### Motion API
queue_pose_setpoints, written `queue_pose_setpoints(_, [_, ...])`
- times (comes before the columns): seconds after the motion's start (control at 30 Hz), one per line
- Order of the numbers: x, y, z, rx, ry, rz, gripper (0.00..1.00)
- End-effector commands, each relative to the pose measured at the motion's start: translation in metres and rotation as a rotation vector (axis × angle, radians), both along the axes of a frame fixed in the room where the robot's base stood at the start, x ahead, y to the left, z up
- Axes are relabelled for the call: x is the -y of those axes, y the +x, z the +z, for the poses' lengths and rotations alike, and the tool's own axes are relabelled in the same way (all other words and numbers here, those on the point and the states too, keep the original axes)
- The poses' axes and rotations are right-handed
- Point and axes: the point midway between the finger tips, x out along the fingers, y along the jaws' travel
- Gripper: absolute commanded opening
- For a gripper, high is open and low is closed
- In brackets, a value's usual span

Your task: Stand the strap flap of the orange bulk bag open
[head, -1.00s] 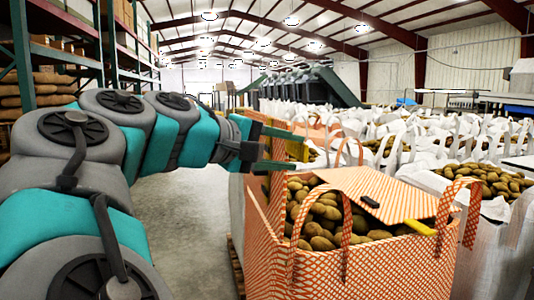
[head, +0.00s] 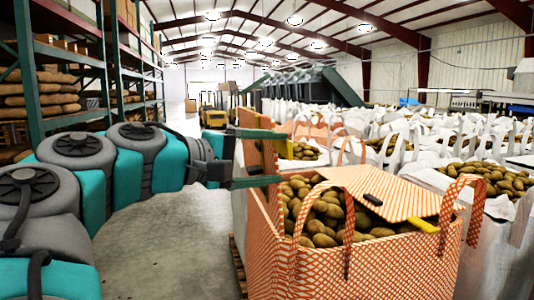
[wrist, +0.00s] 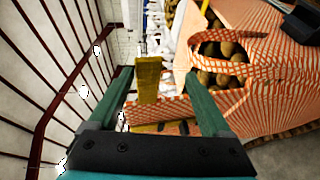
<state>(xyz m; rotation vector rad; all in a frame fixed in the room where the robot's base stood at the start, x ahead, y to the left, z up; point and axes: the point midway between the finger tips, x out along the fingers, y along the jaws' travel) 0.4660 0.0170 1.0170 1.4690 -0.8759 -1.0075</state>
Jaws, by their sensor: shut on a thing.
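The orange-and-white patterned bulk bag (head: 370,268) stands at the front right in the head view, full of potatoes. Its strap flap (head: 255,120) stands up at the bag's left edge. My gripper (head: 285,157) is shut on this flap, one finger above and one below. In the wrist view my gripper (wrist: 158,74) has the flap (wrist: 160,109) and its yellow tab (wrist: 148,78) between the fingers. Another flap (head: 390,192), with a black clip and a yellow tab, lies over the potatoes at the bag's right side. The exact finger contact is partly hidden.
White bulk bags (head: 500,235) of potatoes crowd the right side and back. Orange strap loops (head: 347,220) rise from the bag. Racks (head: 80,60) with sacks and boxes line the left. A forklift (head: 213,110) stands far back. The concrete floor (head: 170,225) left of the bag is clear.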

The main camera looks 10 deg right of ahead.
Motion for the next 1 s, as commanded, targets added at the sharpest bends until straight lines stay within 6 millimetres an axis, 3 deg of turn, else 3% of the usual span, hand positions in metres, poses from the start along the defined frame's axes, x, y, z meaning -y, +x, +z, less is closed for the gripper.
queue_pose_setpoints(0.1, [-0.001,0.0,-0.002,0.0,0.003,0.001,0.72])
queue_pose_setpoints(0.33, [-0.008,-0.001,0.002,0.004,-0.001,0.011,0.72])
queue_pose_setpoints(0.73, [-0.059,-0.022,0.009,0.005,-0.001,0.01,0.72])
queue_pose_setpoints(1.0, [-0.073,-0.029,0.009,0.001,0.001,0.003,0.72])
